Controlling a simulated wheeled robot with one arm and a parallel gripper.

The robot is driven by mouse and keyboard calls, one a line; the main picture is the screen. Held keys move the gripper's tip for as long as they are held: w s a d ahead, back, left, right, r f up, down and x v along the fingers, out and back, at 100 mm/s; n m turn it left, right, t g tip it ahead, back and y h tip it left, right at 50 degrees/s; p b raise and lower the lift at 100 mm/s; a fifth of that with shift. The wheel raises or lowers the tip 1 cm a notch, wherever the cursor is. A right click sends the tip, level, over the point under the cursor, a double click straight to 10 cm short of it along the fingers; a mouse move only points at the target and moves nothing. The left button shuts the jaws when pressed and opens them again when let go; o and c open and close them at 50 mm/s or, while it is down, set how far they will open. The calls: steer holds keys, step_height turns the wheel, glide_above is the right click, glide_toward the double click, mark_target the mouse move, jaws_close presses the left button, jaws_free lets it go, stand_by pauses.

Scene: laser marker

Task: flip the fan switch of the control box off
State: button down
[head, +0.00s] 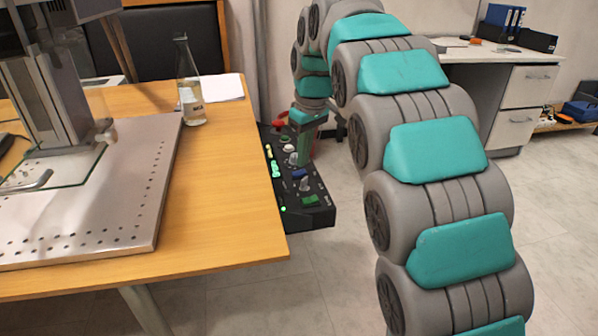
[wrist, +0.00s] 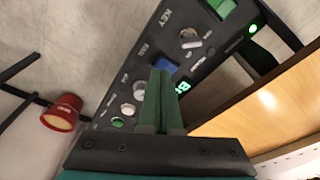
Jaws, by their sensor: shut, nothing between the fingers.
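The control box (head: 318,213) is a black panel at the right edge of the wooden table in the head view. Its panel (wrist: 158,38) runs diagonally through the wrist view, with a green switch (wrist: 221,8), a knob near the word KEY (wrist: 190,40), a blue switch (wrist: 166,63) and a grey knob (wrist: 139,90). The small labels are too blurred to tell surely which is the fan switch. My gripper (wrist: 163,72) is shut and empty, its green fingertips over the panel at the blue switch. I cannot tell whether they touch it. The fingers hide part of the panel.
A red button (wrist: 60,112) stands at the left in the wrist view. A glass bottle (head: 190,85) and a metal plate (head: 120,190) with a machine are on the table (head: 232,190). A desk (head: 510,75) stands at the back right. The floor between is clear.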

mark_target(304, 171)
steer(key=shift+f+b, duration=0.4)
steer(key=shift+f, duration=0.5)
stand_by(0.6)
step_height(304, 171, up, 7)
steer(key=p, duration=0.3)
steer(key=shift+p, duration=0.35)
stand_by(0.4)
steer(key=s+d+m, duration=0.1)
steer(key=s+d, duration=0.3)
steer(key=s, duration=0.1)
steer(key=s+d+f+m, duration=0.1)
steer(key=s+d, duration=0.1)
steer(key=shift+s+d+f+m+g, duration=0.1)
steer(key=shift+s+d+m+g, duration=0.05)
steer(key=shift+s+m+g, duration=0.15)
steer(key=s+d+f+m, duration=0.2)
steer(key=s+d+f, duration=0.1)
steer(key=s, duration=0.8)
steer(key=s+d+f+m+g, duration=0.1)
steer(key=s+d+f, duration=0.3)
steer(key=s, duration=0.7)
steer(key=s+d+f+m+g+h, duration=0.1)
steer(key=s+d+f+m, duration=0.2)
steer(key=s+f, duration=0.4)
steer(key=s+d, duration=0.1)
steer(key=s, duration=0.3)
steer(key=shift+s+f+m, duration=0.2)
steer(key=shift+m, duration=0.1)
